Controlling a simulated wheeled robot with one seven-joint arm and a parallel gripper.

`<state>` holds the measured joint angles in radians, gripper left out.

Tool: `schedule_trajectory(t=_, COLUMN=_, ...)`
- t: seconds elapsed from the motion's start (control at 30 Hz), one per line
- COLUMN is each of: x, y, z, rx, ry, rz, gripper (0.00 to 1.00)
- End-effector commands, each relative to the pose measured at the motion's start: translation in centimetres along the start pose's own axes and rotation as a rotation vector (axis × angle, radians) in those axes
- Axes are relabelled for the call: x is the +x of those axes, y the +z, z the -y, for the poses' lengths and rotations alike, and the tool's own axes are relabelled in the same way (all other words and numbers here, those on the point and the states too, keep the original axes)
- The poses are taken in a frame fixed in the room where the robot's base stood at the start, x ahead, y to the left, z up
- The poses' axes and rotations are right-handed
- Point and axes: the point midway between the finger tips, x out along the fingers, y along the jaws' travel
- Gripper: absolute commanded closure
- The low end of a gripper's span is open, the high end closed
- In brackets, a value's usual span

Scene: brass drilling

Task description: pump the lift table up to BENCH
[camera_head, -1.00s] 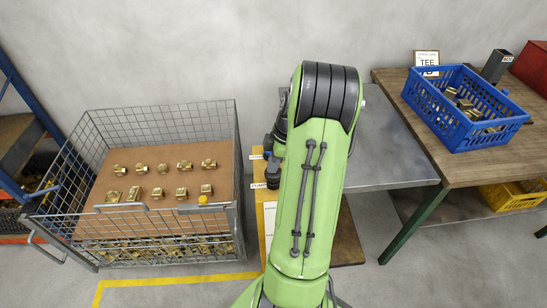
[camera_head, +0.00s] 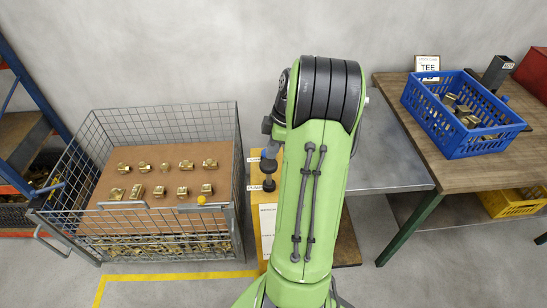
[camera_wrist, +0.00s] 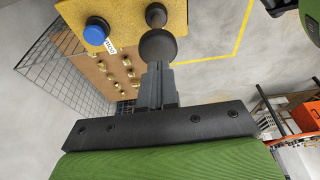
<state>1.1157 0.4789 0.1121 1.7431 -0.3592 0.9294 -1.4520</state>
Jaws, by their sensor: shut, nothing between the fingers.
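In the wrist view my gripper (camera_wrist: 160,72) is shut and empty. Its dark fingertips are at a round black knob (camera_wrist: 157,46); whether they touch it I cannot tell. The knob is in front of a yellow panel (camera_wrist: 130,12), which also carries a blue button (camera_wrist: 95,34) with a small label. In the head view the yellow panel (camera_head: 268,222) shows left of my green arm, with labels and a white sheet. A grey metal top (camera_head: 390,160), possibly the lift table, lies right of my arm, partly hidden by it. My fingertips are not clear in the head view.
A wire cage (camera_head: 85,235) with brass fittings on a brown sheet stands left. A wooden bench (camera_head: 440,175) stands right, bearing a blue crate (camera_head: 480,145) and a TEE sign (camera_head: 427,68). A yellow floor line (camera_head: 180,276) runs in front of the cage.

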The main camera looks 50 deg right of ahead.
Motion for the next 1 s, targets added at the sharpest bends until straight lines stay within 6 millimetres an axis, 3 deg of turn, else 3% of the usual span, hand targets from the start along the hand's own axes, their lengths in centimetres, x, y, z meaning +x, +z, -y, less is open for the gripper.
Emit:
schedule_trajectory(t=0.1, x=-2.9, y=0.1, z=-0.1, rx=0.002, ry=0.005, rz=0.002, gripper=1.0)
schedule_trajectory(t=0.3, x=-5.1, y=0.1, z=-0.1, rx=0.002, ry=0.003, rz=0.001, gripper=1.0)
schedule_trajectory(t=1.0, x=-5.3, y=0.1, z=-0.1, rx=0.002, ry=0.003, rz=0.001, gripper=1.0)
